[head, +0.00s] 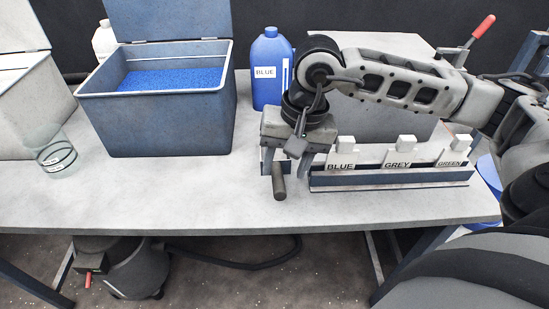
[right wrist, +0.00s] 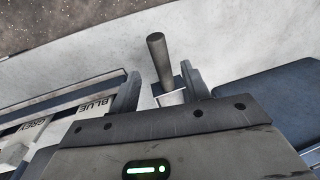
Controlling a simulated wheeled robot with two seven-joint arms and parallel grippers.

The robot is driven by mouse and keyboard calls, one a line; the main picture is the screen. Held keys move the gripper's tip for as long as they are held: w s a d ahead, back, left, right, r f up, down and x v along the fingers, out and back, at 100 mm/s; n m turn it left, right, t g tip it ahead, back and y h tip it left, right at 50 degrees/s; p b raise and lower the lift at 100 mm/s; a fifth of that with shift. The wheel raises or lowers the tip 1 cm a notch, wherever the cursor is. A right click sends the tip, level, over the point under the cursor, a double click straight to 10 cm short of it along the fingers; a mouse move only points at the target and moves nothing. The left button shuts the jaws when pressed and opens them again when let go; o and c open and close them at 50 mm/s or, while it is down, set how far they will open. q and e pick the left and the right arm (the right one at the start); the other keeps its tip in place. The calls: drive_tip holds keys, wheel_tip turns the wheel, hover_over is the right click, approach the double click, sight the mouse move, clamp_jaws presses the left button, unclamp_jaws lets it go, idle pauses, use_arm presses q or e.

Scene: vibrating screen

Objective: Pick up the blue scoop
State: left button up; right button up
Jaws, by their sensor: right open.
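The scoop shows mainly as a dark round handle (head: 279,184) at the front of the table, left of the labelled rack. In the right wrist view the handle (right wrist: 158,55) points up and away between my fingers, with a small part of a pale-edged, bluish body at its base; the rest is hidden by my gripper. My right gripper (head: 281,164) is open, pointing down over the scoop. In the right wrist view its fingers (right wrist: 160,90) stand either side of the scoop, with gaps visible. My left gripper is out of view.
The rack (head: 390,181) labelled BLUE, GREY and GREEN stands just right of my gripper. A blue bin (head: 160,126) with blue granules, a blue bottle (head: 270,88) and a clear beaker (head: 53,156) stand on the table (head: 180,190). The front left table is clear.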

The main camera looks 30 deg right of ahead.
sight(280, 179)
drive_tip(key=shift+w+a+f+p, duration=0.1)
drive_tip(key=shift+a+f, duration=0.05)
drive_tip(key=shift+f, duration=0.75)
drive_tip(key=shift+w+a+f+p, duration=0.15)
drive_tip(key=shift+a+f, duration=0.05)
drive_tip(key=shift+f, duration=0.7)
drive_tip(key=shift+w+a+f+p, duration=0.1)
drive_tip(key=shift+a+f, duration=0.05)
drive_tip(key=shift+f, duration=0.75)
clamp_jaws()
